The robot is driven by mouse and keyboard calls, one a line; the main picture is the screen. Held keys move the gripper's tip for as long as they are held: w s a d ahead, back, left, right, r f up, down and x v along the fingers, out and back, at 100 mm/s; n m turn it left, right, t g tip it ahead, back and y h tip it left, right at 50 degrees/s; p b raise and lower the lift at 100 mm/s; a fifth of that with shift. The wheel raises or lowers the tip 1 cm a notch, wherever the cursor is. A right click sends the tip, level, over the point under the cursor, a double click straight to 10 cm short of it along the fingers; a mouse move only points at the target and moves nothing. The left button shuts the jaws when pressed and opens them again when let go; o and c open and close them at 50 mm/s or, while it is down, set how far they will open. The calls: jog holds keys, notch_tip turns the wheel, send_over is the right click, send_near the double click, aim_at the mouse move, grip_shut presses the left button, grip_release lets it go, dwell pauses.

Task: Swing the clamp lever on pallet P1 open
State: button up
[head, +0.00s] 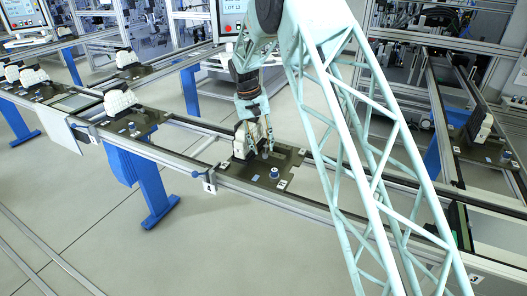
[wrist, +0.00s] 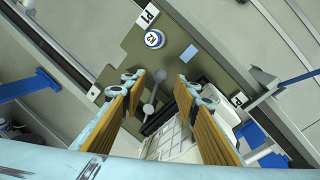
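Pallet P1 (head: 290,160) is a dark olive plate on the rail in the middle of the head view; its "P1" tag (wrist: 147,17) shows in the wrist view. The clamp lever (wrist: 154,93) is a short grey rod with rounded ends. It shows between my gripper's fingers, apart from both pads as far as I can see. A white ribbed part (wrist: 172,138) with a dark edge sits beside it, partly hidden by the right finger. My gripper (wrist: 158,88) is open with nothing held. In the head view my gripper (head: 256,136) points down over the pallet, close to the white part.
A blue-and-white round knob (wrist: 154,39) and a light blue patch (wrist: 188,54) lie on the plate. Rail edges run along the pallet. Other pallets with white parts (head: 121,103) stand up the line at left; another pallet (head: 484,145) is at right.

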notch_tip(320, 180, up, 8)
jog(key=a, duration=0.1)
jog(key=shift+a, duration=0.35)
jog(key=shift+s+r, duration=0.1)
jog(key=shift+d, duration=0.1)
jog(key=c, duration=0.6)
jog(key=shift+s+d+f+m, duration=0.1)
jog(key=shift+d+f+m, duration=0.2)
jog(key=shift+d+m, duration=0.15)
grip_shut()
jog(key=w+d+f+m+g+y+b, duration=0.1)
jog(key=w+d+f+m+y+b, duration=0.1)
jog(key=d+m+y, duration=0.8)
jog(key=shift+d+f+m+b, duration=0.15)
jog(key=shift+d+m+b, duration=0.25)
jog(key=shift+d+m, duration=2.85)
jog(key=shift+w+a+m, duration=0.1)
jog(key=shift+a+m, duration=0.2)
jog(key=shift+a, duration=0.05)
